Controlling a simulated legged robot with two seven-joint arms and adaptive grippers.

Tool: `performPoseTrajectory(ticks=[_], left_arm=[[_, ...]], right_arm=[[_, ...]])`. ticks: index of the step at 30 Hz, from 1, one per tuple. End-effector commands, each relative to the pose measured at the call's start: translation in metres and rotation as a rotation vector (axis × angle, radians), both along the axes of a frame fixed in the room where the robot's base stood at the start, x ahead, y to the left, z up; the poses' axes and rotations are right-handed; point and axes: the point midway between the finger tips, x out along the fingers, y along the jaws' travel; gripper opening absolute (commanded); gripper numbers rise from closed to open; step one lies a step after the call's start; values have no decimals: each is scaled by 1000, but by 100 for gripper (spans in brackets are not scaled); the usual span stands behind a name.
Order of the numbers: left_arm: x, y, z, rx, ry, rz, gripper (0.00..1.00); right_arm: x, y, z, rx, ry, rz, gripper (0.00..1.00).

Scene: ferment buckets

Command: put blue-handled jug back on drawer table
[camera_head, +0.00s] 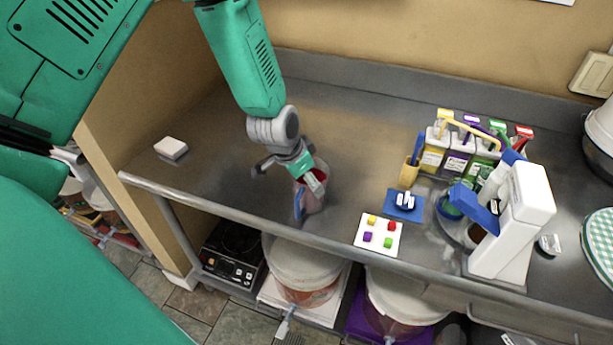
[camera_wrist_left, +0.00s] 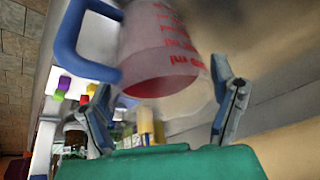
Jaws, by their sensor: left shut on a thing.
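The blue-handled jug (camera_head: 313,196) is a clear measuring jug with red markings and some red liquid. It is upright on or just above the metal table (camera_head: 240,178), near its front edge; I cannot tell whether it touches. Its blue handle (camera_head: 298,206) faces the front edge. My left gripper (camera_head: 290,174) is at the jug's upper side, shut on it, and covers part of its rim. In the left wrist view the jug (camera_wrist_left: 165,45) sits between my two fingers (camera_wrist_left: 168,105), with the handle at left. My right gripper is not in view.
Right of the jug are a white card with coloured squares (camera_head: 377,246), a blue mat (camera_head: 403,206), bottles (camera_head: 433,155) and a white stand (camera_head: 517,215). A white block (camera_head: 171,148) lies at left. Lidded buckets (camera_head: 300,265) and a black scale (camera_head: 233,252) are below. The table's back left is clear.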

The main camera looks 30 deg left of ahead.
Motion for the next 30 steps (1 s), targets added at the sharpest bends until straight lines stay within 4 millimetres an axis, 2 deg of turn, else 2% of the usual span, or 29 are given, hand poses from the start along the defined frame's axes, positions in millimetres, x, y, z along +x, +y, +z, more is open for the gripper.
performPoseTrajectory(ticks=[1, 3, 10, 14, 17, 24, 30], left_arm=[[0, 1, -2, -1, 0, 1, 82], [0, 2, -2, -2, 1, 1, 100], [0, 3, -1, -3, 0, 1, 100], [-2, 2, 5, -3, 0, 1, 100], [-6, 3, 18, -2, -2, 0, 100], [-26, 6, 66, 0, -4, 1, 100], [-38, 10, 97, -2, -1, 0, 100]], right_arm=[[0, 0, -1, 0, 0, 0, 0], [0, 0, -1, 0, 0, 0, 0], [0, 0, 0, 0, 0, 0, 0], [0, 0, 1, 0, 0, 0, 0], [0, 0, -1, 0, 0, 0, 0], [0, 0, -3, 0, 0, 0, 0], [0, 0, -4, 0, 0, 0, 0]])
